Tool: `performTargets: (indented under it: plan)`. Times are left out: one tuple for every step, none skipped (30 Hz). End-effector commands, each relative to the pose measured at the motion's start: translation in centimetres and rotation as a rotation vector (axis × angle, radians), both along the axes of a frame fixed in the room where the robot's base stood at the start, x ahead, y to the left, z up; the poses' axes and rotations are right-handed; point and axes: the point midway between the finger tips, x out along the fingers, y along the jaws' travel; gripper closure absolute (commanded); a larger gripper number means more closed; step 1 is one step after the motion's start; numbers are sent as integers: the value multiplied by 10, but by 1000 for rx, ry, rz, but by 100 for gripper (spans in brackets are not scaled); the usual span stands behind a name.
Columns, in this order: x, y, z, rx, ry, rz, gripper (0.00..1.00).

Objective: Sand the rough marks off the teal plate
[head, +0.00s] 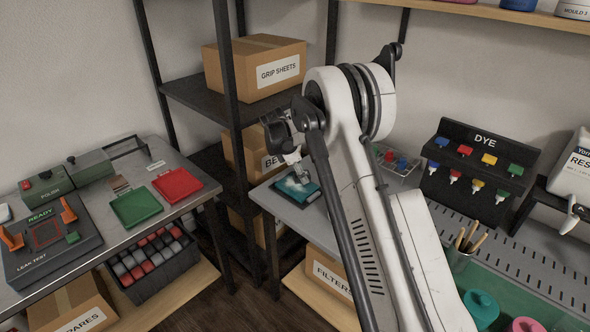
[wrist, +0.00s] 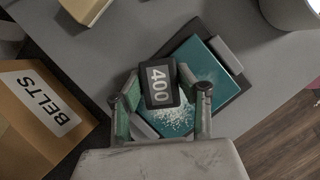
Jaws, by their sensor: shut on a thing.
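The teal plate (wrist: 202,76) lies on a dark base on the grey table, with a grey block at its upper right edge and another at its lower left. White rough marks (wrist: 172,121) show on its lower left part in the wrist view. My gripper (wrist: 163,88) is shut on a dark sanding block (wrist: 159,88) labelled 400, held over the plate. I cannot tell whether the block touches the plate. In the head view the plate (head: 296,188) sits near the table's left corner, partly hidden by my gripper (head: 292,160).
A BELTS box (wrist: 45,105) stands to the left in the wrist view. In the head view a clear tray (head: 396,160) and a DYE rack (head: 480,165) stand to the right.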

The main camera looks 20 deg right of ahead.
Motion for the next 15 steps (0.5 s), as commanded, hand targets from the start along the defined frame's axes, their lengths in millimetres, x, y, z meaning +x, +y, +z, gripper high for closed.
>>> performTargets:
  plan:
    - [3,-4,-1,0,0,0,92]
    - [4,-5,-1,0,-1,0,92]
    - [7,-4,-1,0,-1,1,92]
    - [10,-2,-2,0,0,2,92]
    - [12,-1,-1,0,-1,1,92]
    - [15,1,-1,0,0,1,92]
    - [17,2,-1,0,0,0,92]
    - [16,4,-1,0,0,0,92]
    - [13,6,1,0,1,-1,92]
    - [12,8,0,0,0,-2,92]
    - [10,10,-1,0,0,-3,92]
    - [8,12,-2,0,0,-4,92]
    - [6,14,-2,0,0,-4,92]
    - [5,16,-1,0,0,-5,92]
    - [3,18,-1,0,0,-5,92]
